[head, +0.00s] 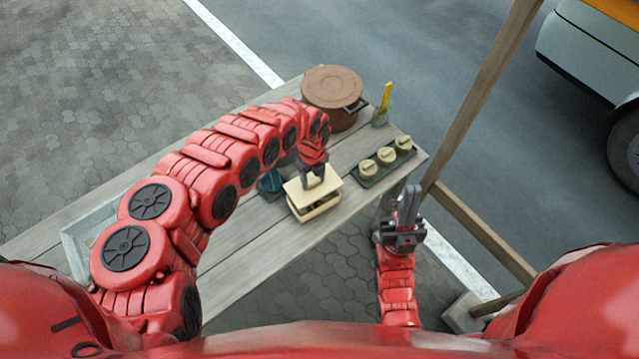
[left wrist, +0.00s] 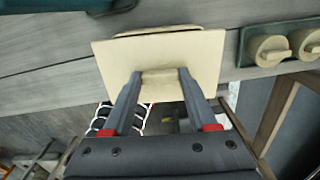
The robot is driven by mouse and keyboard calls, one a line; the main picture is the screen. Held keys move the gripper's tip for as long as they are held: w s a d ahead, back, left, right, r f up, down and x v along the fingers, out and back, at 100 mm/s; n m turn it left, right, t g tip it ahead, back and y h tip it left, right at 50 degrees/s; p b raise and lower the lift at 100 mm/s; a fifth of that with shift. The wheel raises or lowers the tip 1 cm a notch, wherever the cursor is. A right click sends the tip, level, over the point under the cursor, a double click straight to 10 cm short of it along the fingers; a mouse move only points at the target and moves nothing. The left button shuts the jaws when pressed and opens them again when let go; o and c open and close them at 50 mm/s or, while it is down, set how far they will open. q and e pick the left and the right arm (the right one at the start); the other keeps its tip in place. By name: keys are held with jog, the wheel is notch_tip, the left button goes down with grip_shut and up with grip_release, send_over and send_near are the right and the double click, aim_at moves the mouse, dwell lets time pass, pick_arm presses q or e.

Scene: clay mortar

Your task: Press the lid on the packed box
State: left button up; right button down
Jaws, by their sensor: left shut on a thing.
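The cream lid (head: 297,190) is over the small cream box (head: 318,211) near the table's front edge. A dark gap with something reddish-brown shows between lid and box, so the lid sits raised above the rim. My left gripper (head: 313,178) is shut on the lid's handle from above. In the left wrist view the fingers of this gripper (left wrist: 158,82) hold the handle block (left wrist: 160,85) of the lid (left wrist: 204,55), which hides most of the box. My right gripper (head: 408,200) points up beside the table's right end, away from the box; its opening is unclear.
A brown lidded pot (head: 332,88) stands at the back. A dark green tray (head: 370,178) with round cream-topped pieces lies right of the box. A yellow-handled tool in a small cup (head: 381,112) is behind it. A teal item (head: 270,184) sits just left. Wooden posts (head: 485,95) stand at right.

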aim_at(313, 187)
pick_arm(q)
jog(key=shift+s+f+b, duration=0.15)
jog(key=shift+f+b, duration=0.3)
jog(key=shift+f, duration=0.3)
notch_tip(313, 187, down, 3)
jog(key=b, duration=0.2)
jog(key=shift+f+b, duration=0.2)
jog(key=shift+b, duration=0.1)
jog(key=shift+f, duration=0.15)
jog(key=shift+f+b, duration=0.55)
jog(key=shift+b, duration=0.7)
dwell(1.0)
dwell(0.3)
jog(key=o, duration=1.5)
jog(key=shift+r+p, duration=2.2)
jog(key=shift+r, duration=0.85)
